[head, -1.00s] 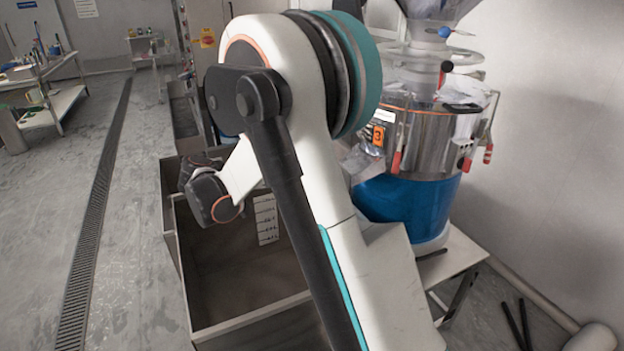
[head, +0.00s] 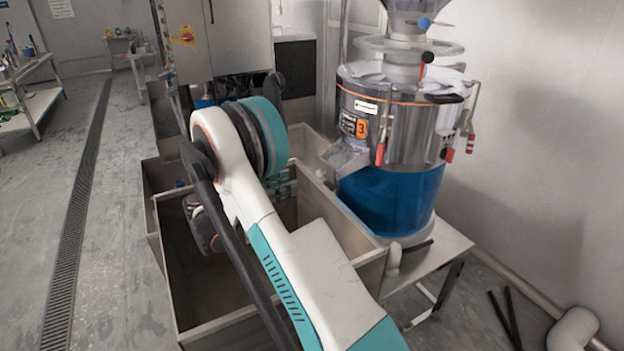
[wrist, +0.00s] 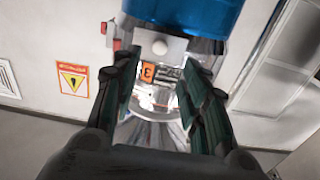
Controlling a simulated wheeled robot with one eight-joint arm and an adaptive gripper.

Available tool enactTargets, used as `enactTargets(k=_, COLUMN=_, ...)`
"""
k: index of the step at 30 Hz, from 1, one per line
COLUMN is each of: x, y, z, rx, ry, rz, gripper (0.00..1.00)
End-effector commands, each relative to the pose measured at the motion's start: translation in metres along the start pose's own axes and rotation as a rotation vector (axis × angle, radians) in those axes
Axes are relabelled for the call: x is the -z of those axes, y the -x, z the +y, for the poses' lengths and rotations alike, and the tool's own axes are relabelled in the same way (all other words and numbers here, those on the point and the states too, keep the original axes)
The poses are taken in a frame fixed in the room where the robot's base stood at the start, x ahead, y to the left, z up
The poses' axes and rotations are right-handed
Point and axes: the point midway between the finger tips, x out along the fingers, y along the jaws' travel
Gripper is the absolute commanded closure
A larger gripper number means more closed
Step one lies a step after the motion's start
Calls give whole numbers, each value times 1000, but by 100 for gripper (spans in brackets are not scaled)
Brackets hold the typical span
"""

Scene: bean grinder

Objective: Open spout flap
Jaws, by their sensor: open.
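The grinder (head: 390,130) is a steel drum with an orange 3 label on a blue base. Its metal spout (head: 347,158) juts from the drum's left side, over the edge of a bin. In the head view my arm largely hides the gripper.
Open-topped bins (head: 180,255) stand below my arm and left of the grinder. The grinder rests on a metal stand (head: 445,245). Red-handled clamps (head: 381,154) hang on the drum. A steel cabinet (head: 225,40) stands behind.

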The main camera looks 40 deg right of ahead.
Motion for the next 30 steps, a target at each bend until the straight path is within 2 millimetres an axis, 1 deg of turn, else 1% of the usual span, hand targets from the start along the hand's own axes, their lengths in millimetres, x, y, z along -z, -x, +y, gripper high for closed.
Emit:
enactTargets(k=1, x=-2, y=-12, z=1, rx=-5, ry=0, rz=0, gripper=59)
enactTargets(k=7, x=-2, y=-51, z=1, rx=-4, ry=1, rz=-1, gripper=59)
enactTargets(k=12, x=-2, y=-76, z=1, rx=-2, ry=1, rz=-1, gripper=59)
enactTargets(k=15, x=-1, y=-85, z=0, rx=-1, ry=1, rz=-1, gripper=59)
enactTargets(k=19, x=0, y=-92, z=0, rx=-1, ry=1, rz=-1, gripper=59)
enactTargets(k=27, x=0, y=-93, z=0, rx=1, ry=1, rz=-1, gripper=59)
enactTargets(k=28, x=0, y=-93, z=0, rx=1, ry=1, rz=-1, gripper=62)
enactTargets(k=29, x=0, y=-93, z=0, rx=1, ry=1, rz=-1, gripper=68)
enactTargets(k=30, x=0, y=-93, z=0, rx=0, ry=1, rz=-1, gripper=78)
